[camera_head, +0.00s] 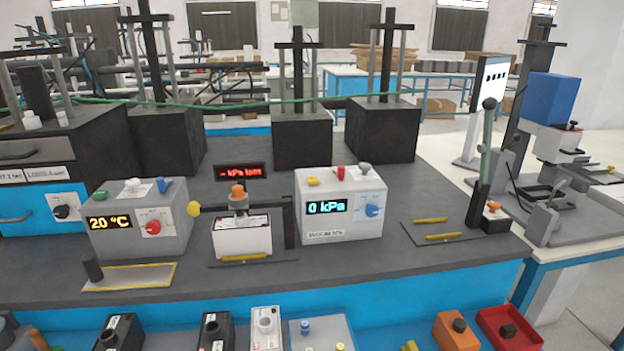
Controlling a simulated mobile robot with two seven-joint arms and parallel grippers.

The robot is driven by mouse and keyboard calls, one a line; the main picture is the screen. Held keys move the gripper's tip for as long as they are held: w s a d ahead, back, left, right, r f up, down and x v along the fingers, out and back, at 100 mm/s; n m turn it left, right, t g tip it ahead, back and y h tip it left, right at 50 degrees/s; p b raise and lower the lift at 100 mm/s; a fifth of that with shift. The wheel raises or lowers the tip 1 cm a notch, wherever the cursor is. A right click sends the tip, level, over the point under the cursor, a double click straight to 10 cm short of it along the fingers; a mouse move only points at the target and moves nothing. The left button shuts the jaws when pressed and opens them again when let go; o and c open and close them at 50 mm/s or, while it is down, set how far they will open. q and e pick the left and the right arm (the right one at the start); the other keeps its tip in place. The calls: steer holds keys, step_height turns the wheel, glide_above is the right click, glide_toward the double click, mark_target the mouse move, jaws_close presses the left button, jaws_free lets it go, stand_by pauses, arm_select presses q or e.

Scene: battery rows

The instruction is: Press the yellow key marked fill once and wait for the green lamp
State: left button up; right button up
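A white box with a "0 kPa" display (327,207) stands on the dark bench right of the middle. On its top are a yellow key (313,181), a red piece (341,172) and a grey knob (365,168). A blue dial (372,210) is on its front. The marking on the yellow key is too small to read, so I cannot confirm that it says fill. I make out no lit green lamp on this box. Neither of my grippers is in view, and nothing touches the yellow key.
A grey box reading "20 °C" (110,222) stands left, with a green piece (99,194) on top. A clamp fixture (240,235) with a red display (240,171) sits between the boxes. A green lever (487,140) stands right. Several small boxes line the lower front.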

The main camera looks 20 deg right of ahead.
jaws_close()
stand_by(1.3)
